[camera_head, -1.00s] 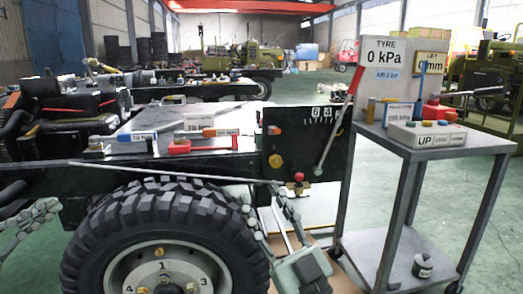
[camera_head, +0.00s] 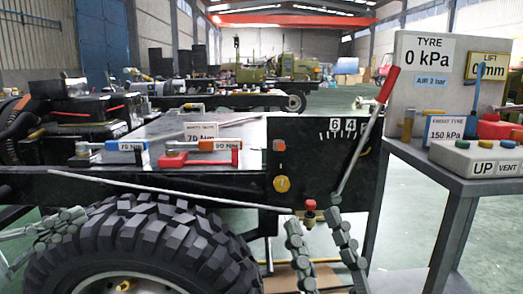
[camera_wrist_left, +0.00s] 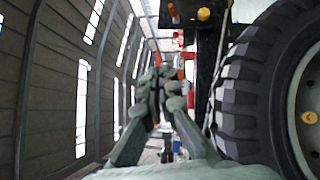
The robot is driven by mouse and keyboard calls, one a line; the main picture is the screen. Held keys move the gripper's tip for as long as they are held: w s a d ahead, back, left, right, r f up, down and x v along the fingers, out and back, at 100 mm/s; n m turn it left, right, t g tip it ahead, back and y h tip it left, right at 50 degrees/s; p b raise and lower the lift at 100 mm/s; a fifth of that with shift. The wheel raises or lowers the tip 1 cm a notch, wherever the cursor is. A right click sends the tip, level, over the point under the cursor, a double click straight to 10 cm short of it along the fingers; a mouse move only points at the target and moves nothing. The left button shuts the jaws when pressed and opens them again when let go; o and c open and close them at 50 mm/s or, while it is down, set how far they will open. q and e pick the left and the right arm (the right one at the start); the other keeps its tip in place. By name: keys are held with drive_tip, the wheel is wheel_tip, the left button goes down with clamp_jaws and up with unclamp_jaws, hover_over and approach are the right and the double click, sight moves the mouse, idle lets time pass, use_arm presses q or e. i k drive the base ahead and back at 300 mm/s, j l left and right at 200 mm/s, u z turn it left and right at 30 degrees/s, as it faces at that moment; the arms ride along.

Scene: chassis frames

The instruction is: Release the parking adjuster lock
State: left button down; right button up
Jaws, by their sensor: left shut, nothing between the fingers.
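A black panel (camera_head: 305,160) with a number scale carries a long lever with a red handle (camera_head: 378,88). No label names the adjuster lock. My right gripper (camera_head: 314,218) is open, its two grey fingers apart just below the knob, one to each side. Contact cannot be told. My left gripper (camera_head: 62,217) is shut and empty at the far left, by the tyre. In the left wrist view its fingertips (camera_wrist_left: 156,76) are together.
The big tyre (camera_head: 140,245) fills the lower left. A thin pale rod (camera_head: 150,193) crosses above it. Torque wrenches (camera_head: 200,147) lie on the chassis top. A grey cart (camera_head: 450,175) with a control box and tyre gauge stands at the right.

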sight(278, 145)
drive_tip(key=i+l, duration=0.25)
drive_tip(key=l, duration=0.15)
drive_tip(key=i+l, duration=0.55)
drive_tip(key=l, duration=0.2)
